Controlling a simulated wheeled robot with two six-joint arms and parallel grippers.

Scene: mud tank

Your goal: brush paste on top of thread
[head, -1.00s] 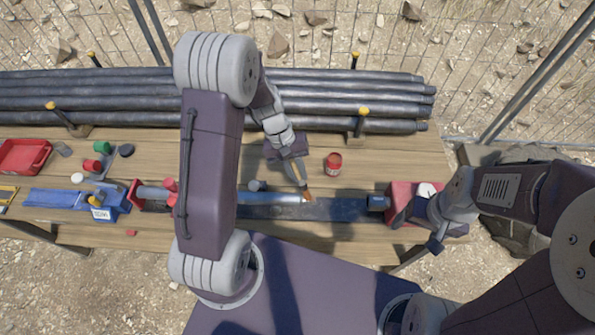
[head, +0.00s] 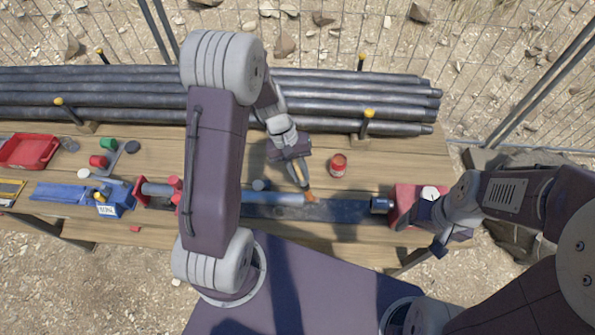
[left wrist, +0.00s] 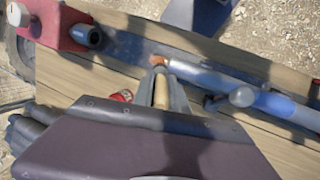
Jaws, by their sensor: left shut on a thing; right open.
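My left gripper (head: 298,175) is shut on a brush (head: 311,197) with a wooden handle and orange-brown bristles. The bristles are at the right end of a grey pipe (head: 275,199), where a thread would be; the thread itself is too small to make out. In the left wrist view the bristles (left wrist: 158,60) appear beside the end of the pipe (left wrist: 210,78); whether they touch it I cannot tell. A red paste can (head: 338,166) stands on the table behind and right of the brush. My right gripper (head: 436,228) is open beside a red block at the right.
A dark rail (head: 340,213) runs under the pipe to the red block (head: 402,203) with a blue socket (head: 380,205). Black pipes (head: 350,103) lie stacked behind. A red tray (head: 30,150) and small parts are at left. Bare table surrounds the can.

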